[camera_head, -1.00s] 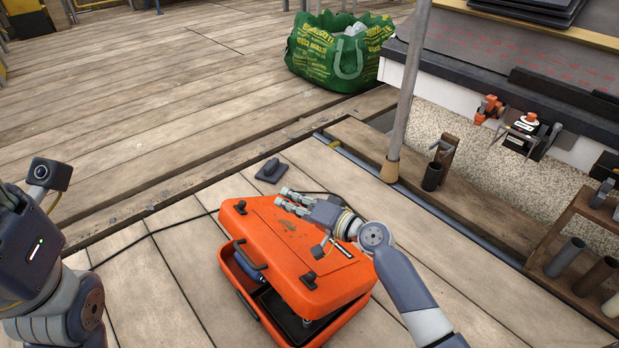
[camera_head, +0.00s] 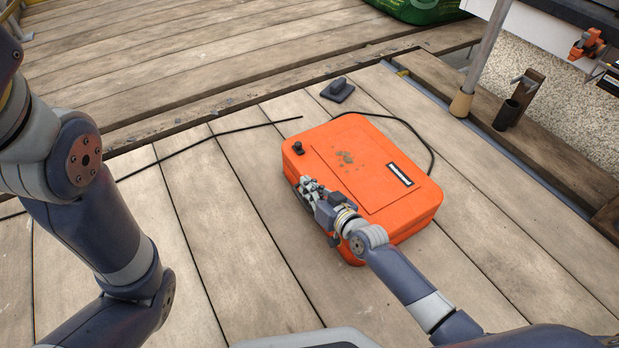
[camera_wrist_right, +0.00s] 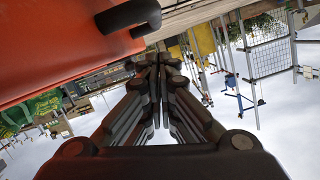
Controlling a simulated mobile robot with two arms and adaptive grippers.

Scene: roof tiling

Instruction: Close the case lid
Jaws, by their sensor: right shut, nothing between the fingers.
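The orange case (camera_head: 375,165) lies flat on the wooden deck, its lid down over the base with no gap visible from the head camera. A dark latch (camera_head: 297,147) shows at its left corner, and a white-and-black label is on the lid. My right gripper (camera_head: 308,185) is at the case's front-left side, its fingers shut and empty, beside the front edge; contact cannot be told. In the right wrist view the case's orange side (camera_wrist_right: 60,45) and a dark latch (camera_wrist_right: 130,18) are close above the shut fingers (camera_wrist_right: 155,85). My left arm shows at left; its gripper is out of view.
A dark float tool (camera_head: 338,90) lies behind the case. A black cable (camera_head: 410,125) runs behind it. A grey post (camera_head: 485,60) and a green bag (camera_head: 420,8) stand farther back.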

